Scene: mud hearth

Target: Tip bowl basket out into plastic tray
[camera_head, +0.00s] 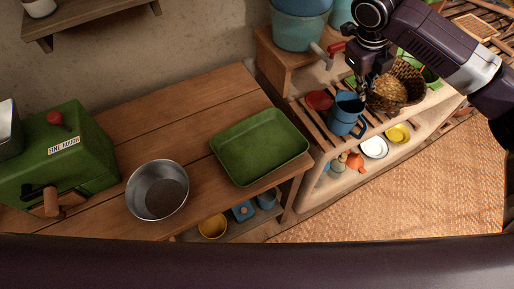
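The bowl basket (411,77) is a brown woven basket, with a paler straw-coloured area showing inside it. It is at the slatted rack on the right, behind the blue mug. My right gripper (366,88) points down at the basket's left rim. Its fingertips are small and dark, so I cannot tell whether they are shut on the rim. The plastic tray (260,146) is green, rectangular and empty, near the right end of the wooden table. My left gripper is not in view.
A blue mug (345,114) and a red bowl (318,100) stand on the rack between tray and basket. A metal bowl (157,190) and green box (62,160) are on the wooden table (170,110). Blue buckets (298,27) stand behind. White and yellow dishes sit below the rack.

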